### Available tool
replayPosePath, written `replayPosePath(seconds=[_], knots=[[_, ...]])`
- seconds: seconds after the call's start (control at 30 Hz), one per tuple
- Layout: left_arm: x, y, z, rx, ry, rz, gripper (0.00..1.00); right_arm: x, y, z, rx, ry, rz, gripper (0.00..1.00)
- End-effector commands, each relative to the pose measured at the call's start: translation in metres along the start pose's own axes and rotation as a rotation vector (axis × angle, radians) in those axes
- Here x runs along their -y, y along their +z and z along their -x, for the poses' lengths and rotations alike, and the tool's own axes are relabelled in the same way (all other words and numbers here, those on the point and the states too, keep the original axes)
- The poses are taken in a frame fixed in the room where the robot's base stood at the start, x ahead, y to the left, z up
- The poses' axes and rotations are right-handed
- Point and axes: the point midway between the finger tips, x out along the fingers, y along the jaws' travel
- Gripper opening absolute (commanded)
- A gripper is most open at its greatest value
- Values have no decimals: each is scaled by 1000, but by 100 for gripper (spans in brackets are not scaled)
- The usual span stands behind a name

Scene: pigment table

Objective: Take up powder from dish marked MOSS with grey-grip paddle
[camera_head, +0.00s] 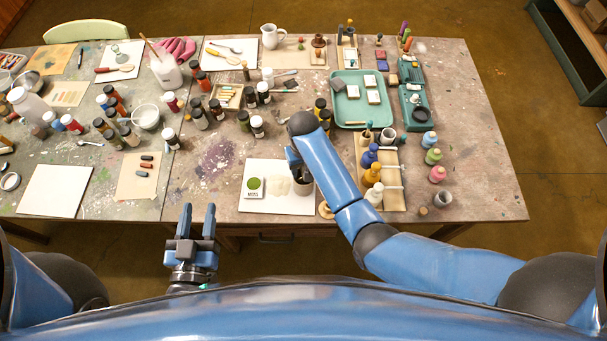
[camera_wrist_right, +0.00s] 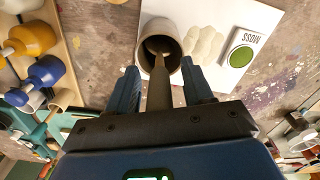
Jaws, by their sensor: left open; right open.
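The dish marked MOSS (camera_head: 254,186), a white square with a round green fill, sits on the left of a white board (camera_head: 285,206). In the right wrist view the MOSS dish (camera_wrist_right: 241,53) is at the upper right. A grey cup (camera_wrist_right: 146,37) stands beside it, with a grey-brown handle (camera_wrist_right: 160,88) sticking up out of it, possibly the paddle's grip. My right gripper (camera_wrist_right: 159,70) is open, its fingers on either side of that handle, apart from it. In the head view my right arm partly hides the cup. My left gripper (camera_head: 197,211) is open and empty before the table's front edge.
Pale cream patches (camera_head: 278,186) lie on the board between dish and cup. Paint bottles (camera_head: 373,174) stand on a tray right of my right forearm. Several jars (camera_head: 257,126) stand behind the board. Bare stained table (camera_head: 215,160) lies left of it.

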Motion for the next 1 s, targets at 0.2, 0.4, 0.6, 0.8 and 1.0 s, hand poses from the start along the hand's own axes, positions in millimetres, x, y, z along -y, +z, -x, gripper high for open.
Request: replayPosePath(seconds=[0.2,0.4,0.6,0.8,1.0], knots=[[0,0,0,0,0,0,43,0,0,0,0,0,0,39],[0,0,0,0,0,0,43,0,0,0,0,0,0,8],[0,0,0,0,0,0,43,0,0,0,0,0,0,0],[0,-1,0,0,0,0,43,0,0,1,0,0,0,0],[0,-7,0,0,0,0,43,-1,-1,8,0,0,-1,0]])
